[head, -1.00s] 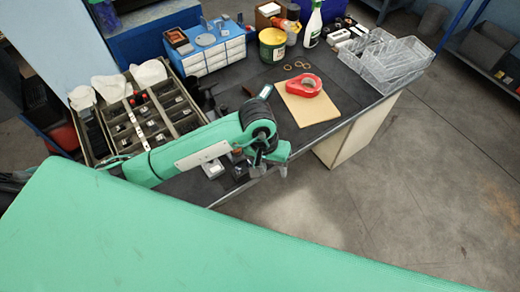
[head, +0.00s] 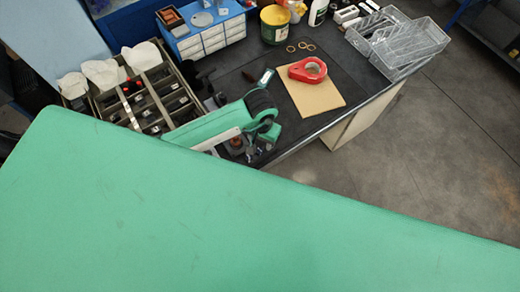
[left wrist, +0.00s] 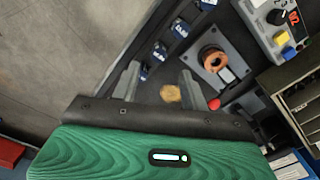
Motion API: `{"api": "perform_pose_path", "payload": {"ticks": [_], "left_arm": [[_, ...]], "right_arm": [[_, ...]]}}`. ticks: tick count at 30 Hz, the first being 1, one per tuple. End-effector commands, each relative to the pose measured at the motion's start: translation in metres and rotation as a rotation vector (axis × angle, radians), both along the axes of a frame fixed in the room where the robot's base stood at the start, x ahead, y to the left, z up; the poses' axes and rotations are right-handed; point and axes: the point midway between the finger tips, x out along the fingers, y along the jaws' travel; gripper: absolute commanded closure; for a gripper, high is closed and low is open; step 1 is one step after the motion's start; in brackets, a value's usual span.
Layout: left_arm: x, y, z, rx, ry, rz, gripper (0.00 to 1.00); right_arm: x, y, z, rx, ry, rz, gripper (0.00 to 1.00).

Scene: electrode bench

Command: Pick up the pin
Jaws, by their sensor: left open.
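My left gripper (left wrist: 158,82) is open, its two grey fingers apart over the front edge of the bench. In the head view the left gripper (head: 250,152) is small and partly hidden by its own wrist. A small tan round piece (left wrist: 170,93) shows between the fingers, close to the right one; I cannot tell what it is. A copper-coloured ring (left wrist: 214,60) sits on a grey plate right of the fingers. A small red knob (left wrist: 214,103) is near the right fingertip. I cannot make out a pin for certain. My right gripper is not in view.
Several dark blocks with blue marks (left wrist: 158,50) lie near the bench edge. A device with a red display (left wrist: 275,22) is at the upper right. A divided tray (head: 150,85), a red tape dispenser (head: 308,70) on a tan board (head: 318,98) and clear baskets (head: 408,45) occupy the bench.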

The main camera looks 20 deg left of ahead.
Motion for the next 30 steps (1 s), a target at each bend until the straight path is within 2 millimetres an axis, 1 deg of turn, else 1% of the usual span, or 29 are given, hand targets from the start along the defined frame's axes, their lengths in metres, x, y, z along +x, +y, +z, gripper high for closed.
{"api": "perform_pose_path", "payload": {"ticks": [1, 3, 6, 11, 12, 15, 19, 25, 26, 30], "left_arm": [[0.000, 0.000, -0.002, -0.001, 0.000, 0.000, 0.55], [-0.001, -0.001, -0.004, -0.002, 0.001, 0.001, 0.55], [-0.004, -0.001, -0.012, -0.001, 0.005, 0.002, 0.55], [-0.008, -0.003, -0.030, -0.002, 0.007, 0.003, 0.55], [-0.006, -0.002, -0.037, -0.002, 0.003, 0.003, 0.55], [-0.006, -0.002, -0.047, -0.002, 0.001, 0.003, 0.55], [-0.006, -0.002, -0.053, -0.001, 0.000, 0.002, 0.55], [-0.005, -0.002, -0.054, -0.001, -0.001, 0.001, 0.55], [-0.005, -0.002, -0.054, -0.001, -0.001, 0.001, 0.59], [-0.005, -0.002, -0.054, -0.001, -0.001, 0.001, 0.87]], "right_arm": [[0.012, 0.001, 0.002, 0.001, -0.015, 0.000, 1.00], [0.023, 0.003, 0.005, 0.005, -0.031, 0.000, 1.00], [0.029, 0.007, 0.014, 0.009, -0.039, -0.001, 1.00], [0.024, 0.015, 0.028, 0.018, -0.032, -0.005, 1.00], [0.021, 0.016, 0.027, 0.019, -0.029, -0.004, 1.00], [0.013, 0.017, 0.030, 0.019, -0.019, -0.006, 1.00], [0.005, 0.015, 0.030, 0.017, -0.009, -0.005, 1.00], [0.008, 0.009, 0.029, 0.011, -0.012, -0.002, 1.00], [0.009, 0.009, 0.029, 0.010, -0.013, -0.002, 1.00], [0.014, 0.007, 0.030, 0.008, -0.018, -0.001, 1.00]]}}
